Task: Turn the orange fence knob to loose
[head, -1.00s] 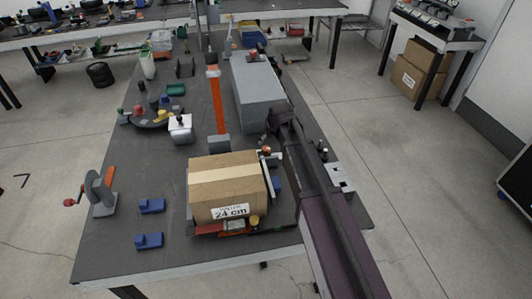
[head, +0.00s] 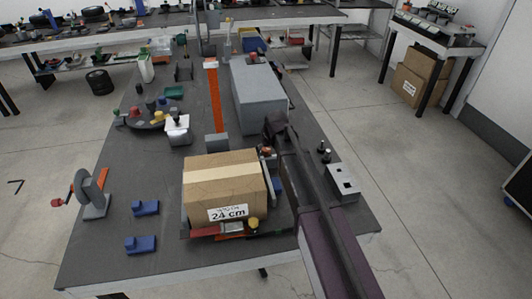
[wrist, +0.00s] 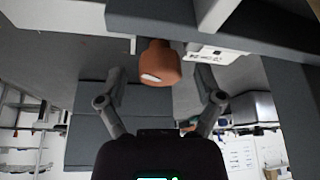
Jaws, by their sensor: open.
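The orange knob (wrist: 160,64), rounded and with a white mark on its face, sits in the middle of the wrist view, just under a grey bar. My gripper (wrist: 158,78) is open, with one finger on each side of the knob and visible gaps between. In the head view the knob (head: 267,151) is small, by the far right corner of the cardboard box. My gripper (head: 275,132) reaches down there from the right, and its fingers are mostly hidden by the arm.
The cardboard box (head: 225,188) marked 24 cm stands left of the arm. A long grey block (head: 258,95) lies behind the gripper. A light grey block with dark holes (head: 343,182) is at the table's right edge. Blue blocks (head: 145,208) and a red-handled crank (head: 90,193) stand at left.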

